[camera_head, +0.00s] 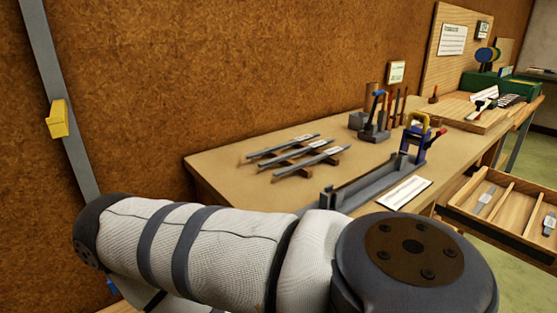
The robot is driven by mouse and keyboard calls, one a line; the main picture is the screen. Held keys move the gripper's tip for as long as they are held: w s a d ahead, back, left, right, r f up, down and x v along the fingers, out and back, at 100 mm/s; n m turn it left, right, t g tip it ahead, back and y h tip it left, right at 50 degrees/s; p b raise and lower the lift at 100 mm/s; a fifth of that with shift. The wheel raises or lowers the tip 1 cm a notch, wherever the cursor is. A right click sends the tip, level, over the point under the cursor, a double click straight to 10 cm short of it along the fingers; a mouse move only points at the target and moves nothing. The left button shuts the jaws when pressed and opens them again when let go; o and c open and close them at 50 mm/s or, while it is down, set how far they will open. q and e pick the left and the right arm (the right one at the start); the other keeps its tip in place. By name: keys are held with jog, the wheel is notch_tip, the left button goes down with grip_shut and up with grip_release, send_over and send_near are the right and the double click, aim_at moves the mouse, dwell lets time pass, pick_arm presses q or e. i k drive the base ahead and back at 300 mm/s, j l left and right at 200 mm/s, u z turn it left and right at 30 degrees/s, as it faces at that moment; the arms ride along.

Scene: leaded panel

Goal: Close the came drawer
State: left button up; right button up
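A wooden drawer (508,217) stands pulled out from the workbench at the right edge of the head view. It is split by wooden dividers into long compartments, with small grey metal pieces (487,200) lying inside. Its right end is cut off by the frame. I take it to be the came drawer, though no readable label shows on it. A large white and grey link of my arm crosses the lower foreground, left of the drawer. Neither gripper shows in the view, so I cannot see whether either touches the drawer.
The workbench (230,165) carries grey strips on wooden rests (300,157), a long grey channel (365,185) with a blue and yellow clamp (417,135), upright tools (377,120) and a white card (404,193). Green floor (490,250) is clear below the drawer.

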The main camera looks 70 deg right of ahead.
aim_at(513, 221)
jog(key=k+j+z, duration=0.1)
jog(key=z, duration=0.35)
jog(key=k+z, duration=0.15)
jog(key=z, duration=0.3)
jog(key=k+z, duration=0.15)
jog(key=z, duration=0.3)
jog(key=k+z, duration=0.15)
jog(key=z, duration=0.3)
jog(key=k+l+z, duration=0.1)
jog(key=z, duration=0.3)
jog(key=k+l+z, duration=0.1)
jog(key=z, duration=0.35)
jog(key=k+l+z, duration=0.1)
jog(key=z, duration=0.35)
jog(key=l+z, duration=0.3)
jog(key=z, duration=0.15)
